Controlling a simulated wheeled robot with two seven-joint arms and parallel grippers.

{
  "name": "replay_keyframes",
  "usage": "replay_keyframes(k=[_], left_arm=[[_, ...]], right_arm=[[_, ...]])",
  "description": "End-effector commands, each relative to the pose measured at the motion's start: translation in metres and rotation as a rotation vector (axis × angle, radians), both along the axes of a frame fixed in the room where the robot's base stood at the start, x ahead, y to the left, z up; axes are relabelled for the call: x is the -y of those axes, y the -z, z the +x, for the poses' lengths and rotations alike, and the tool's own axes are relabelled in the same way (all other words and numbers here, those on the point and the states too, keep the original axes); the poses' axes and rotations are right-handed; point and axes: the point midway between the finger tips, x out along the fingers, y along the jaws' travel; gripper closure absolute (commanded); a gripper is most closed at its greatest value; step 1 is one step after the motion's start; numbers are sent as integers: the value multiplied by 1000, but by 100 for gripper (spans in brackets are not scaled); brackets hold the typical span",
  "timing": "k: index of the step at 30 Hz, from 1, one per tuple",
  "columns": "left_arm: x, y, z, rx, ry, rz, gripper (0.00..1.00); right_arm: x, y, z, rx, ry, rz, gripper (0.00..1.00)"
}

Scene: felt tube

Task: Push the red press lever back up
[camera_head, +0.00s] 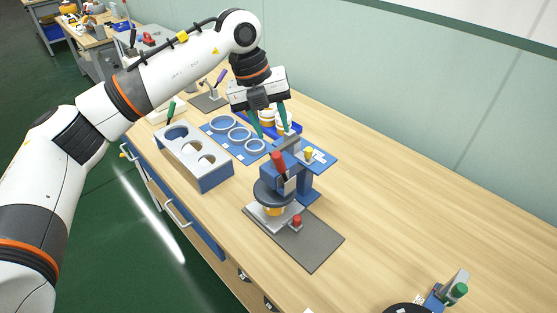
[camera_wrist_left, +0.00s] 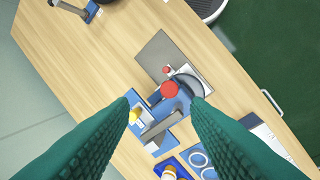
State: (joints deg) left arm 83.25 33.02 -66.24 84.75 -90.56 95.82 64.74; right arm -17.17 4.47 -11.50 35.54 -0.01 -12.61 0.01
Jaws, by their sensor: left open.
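The press (camera_head: 292,182) stands on a grey mat (camera_head: 318,240) on the wooden table, with a blue body and a dark round disc. Its red lever grip (camera_head: 278,162) sits near the press top, slightly tilted, and shows as a round red end (camera_wrist_left: 169,89) in the left wrist view. My left gripper (camera_head: 272,135) is open and empty, pointing down behind and above the press. In the left wrist view its green fingers (camera_wrist_left: 161,99) spread to either side of the red end, which lies beyond the tips. No contact shows. My right gripper is not in view.
A white block with round holes (camera_head: 195,158) and a blue plate with white rings (camera_head: 232,133) stand left of the press. A small red knob (camera_head: 297,221) sits at the press base. A green-handled device (camera_head: 455,290) is front right.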

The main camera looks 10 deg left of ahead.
Motion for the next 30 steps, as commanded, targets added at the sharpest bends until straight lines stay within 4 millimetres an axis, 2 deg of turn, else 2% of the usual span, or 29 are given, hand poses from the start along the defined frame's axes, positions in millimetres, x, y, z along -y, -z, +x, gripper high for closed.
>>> replay_keyframes(k=[2,5,21,25,30], left_arm=[[-9,-3,2,-1,-21,37,57],[-10,3,3,-5,-27,49,57],[12,96,7,-6,-24,45,57],[14,107,8,-4,-23,44,57],[15,113,9,-2,-23,43,57]], right_arm=[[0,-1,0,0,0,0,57],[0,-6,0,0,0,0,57],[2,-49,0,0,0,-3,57],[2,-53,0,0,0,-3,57],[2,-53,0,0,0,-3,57]])
